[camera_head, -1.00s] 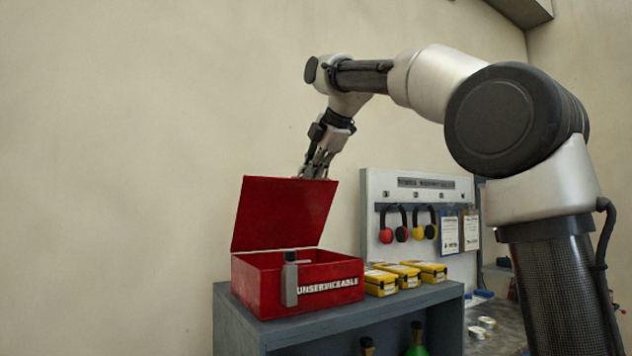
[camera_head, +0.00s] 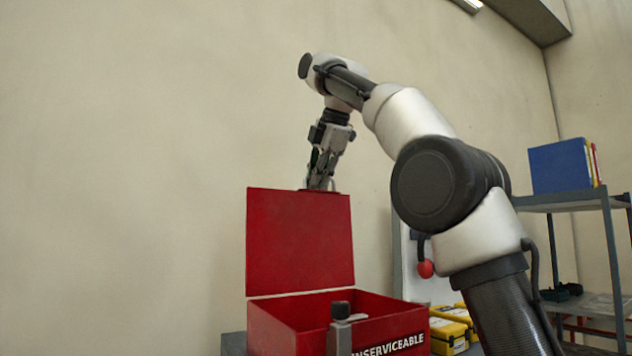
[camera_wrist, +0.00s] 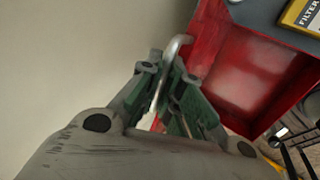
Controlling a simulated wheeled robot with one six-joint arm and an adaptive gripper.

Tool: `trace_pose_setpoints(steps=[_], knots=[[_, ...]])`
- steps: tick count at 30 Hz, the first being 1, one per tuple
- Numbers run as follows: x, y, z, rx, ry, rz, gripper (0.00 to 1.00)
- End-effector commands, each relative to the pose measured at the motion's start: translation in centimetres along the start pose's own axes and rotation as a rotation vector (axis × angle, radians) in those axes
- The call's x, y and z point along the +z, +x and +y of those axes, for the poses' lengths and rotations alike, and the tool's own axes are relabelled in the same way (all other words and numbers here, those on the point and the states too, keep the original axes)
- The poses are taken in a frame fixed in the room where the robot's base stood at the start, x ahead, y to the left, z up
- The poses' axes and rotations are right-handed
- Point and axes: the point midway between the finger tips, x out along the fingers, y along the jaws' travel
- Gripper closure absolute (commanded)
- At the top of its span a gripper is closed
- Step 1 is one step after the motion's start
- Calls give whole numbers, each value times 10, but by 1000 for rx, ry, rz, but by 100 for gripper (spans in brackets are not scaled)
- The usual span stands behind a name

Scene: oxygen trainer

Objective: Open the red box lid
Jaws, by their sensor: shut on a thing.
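The red box (camera_head: 285,335), marked "UNSERVICEABLE", stands low in the head view with its inside partly showing. Its red lid (camera_head: 299,245) stands raised at the back, roughly upright. My gripper (camera_head: 320,185) is at the lid's top edge, its fingertips partly hidden there. In the wrist view its green-padded fingers (camera_wrist: 178,108) close around a curved grey metal bar, which looks like the lid handle (camera_wrist: 172,60). Red panels of the box (camera_wrist: 255,75) show beyond the fingers. A grey latch post (camera_head: 340,333) with a dark top stands at the box front.
The box stands on a grey shelf unit (camera_head: 233,344). Yellow cases (camera_head: 447,332) sit close to its right. A rack with a blue binder (camera_head: 560,166) stands at the right. The plain wall behind the lid looks clear.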

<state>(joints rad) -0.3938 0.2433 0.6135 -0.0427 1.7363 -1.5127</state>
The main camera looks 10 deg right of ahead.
Motion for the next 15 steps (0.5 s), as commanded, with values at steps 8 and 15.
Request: trace_pose_setpoints(steps=[8,15], knots=[[-2,1,-4,-25,-5,4,100],[-2,1,-4,-25,-5,4,91]])
